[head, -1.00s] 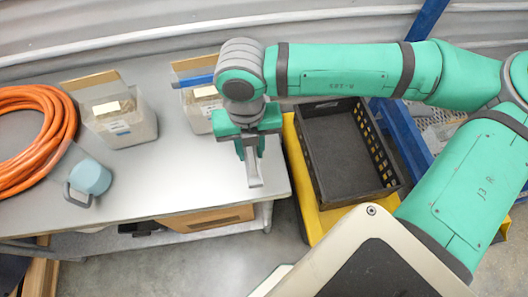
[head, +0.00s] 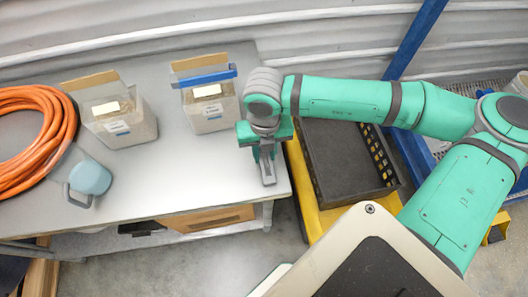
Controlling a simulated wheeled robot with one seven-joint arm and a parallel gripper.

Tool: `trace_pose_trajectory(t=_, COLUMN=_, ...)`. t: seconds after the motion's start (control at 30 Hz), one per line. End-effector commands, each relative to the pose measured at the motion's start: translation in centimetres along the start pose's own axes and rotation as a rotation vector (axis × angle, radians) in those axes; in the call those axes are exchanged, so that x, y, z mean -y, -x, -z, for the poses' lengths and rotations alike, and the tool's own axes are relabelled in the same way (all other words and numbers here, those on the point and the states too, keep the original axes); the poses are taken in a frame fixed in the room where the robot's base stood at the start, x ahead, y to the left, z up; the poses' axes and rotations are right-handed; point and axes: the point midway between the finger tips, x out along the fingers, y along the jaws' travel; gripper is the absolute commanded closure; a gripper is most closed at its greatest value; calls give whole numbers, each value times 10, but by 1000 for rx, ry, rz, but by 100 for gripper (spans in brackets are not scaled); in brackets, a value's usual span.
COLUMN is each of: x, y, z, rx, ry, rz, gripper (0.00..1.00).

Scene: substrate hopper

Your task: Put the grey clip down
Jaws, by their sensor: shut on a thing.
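My gripper (head: 265,158) points down over the right end of the grey table (head: 180,190). It is shut on the grey clip (head: 267,174), a small grey piece that shows below the fingers. I cannot tell whether the clip touches the tabletop or hangs just above it. The fingers partly hide the clip's upper part.
Two clear bins with labels stand at the back, one left (head: 122,120) and one with a blue bar (head: 210,105). An orange hose coil (head: 60,150) and a blue mug (head: 90,178) are at left. A black crate (head: 340,170) sits right of the table. The table's middle is clear.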

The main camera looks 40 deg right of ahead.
Motion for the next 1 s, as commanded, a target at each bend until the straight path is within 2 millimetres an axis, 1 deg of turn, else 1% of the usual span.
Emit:
trace_pose_trajectory(t=0.23, x=0, y=-4, z=0, rx=0, ry=0, rz=0, gripper=96)
trace_pose_trajectory(t=0.27, x=0, y=-4, z=0, rx=0, ry=0, rz=0, gripper=67)
trace_pose_trajectory(t=0.3, x=0, y=-3, z=0, rx=0, ry=0, rz=0, gripper=58)
trace_pose_trajectory(t=0.33, x=0, y=-3, z=0, rx=0, ry=0, rz=0, gripper=56)
trace_pose_trajectory(t=0.6, x=0, y=-3, z=0, rx=0, ry=0, rz=0, gripper=56)
trace_pose_trajectory(t=0.73, x=0, y=4, z=0, rx=0, ry=0, rz=1, gripper=56)
trace_pose_trajectory(t=0.87, x=0, y=22, z=0, rx=1, ry=0, rz=2, gripper=56)
trace_pose_trajectory(t=1.0, x=0, y=51, z=-1, rx=3, ry=1, rz=3, gripper=56)
